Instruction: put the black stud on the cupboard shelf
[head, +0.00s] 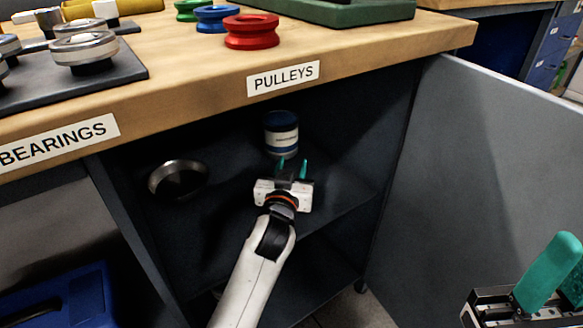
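I cannot make out the black stud for certain in the head view. The cupboard shelf (335,212) is a dark board inside the open cupboard under the bench. My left gripper (292,167) is inside the cupboard, above the shelf, with its teal fingers apart. The gap between them is dark, so I cannot tell whether a black thing sits there. My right gripper (562,275) is at the lower right edge, partly cut off, in front of the open door and away from the shelf.
A blue-and-white tin (281,134) stands just behind my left fingers. A metal ring or dish (178,178) is to their left. The open door (480,165) stands at the right. Pulleys (250,31) and a bearing tray (120,75) are on the bench top (190,70).

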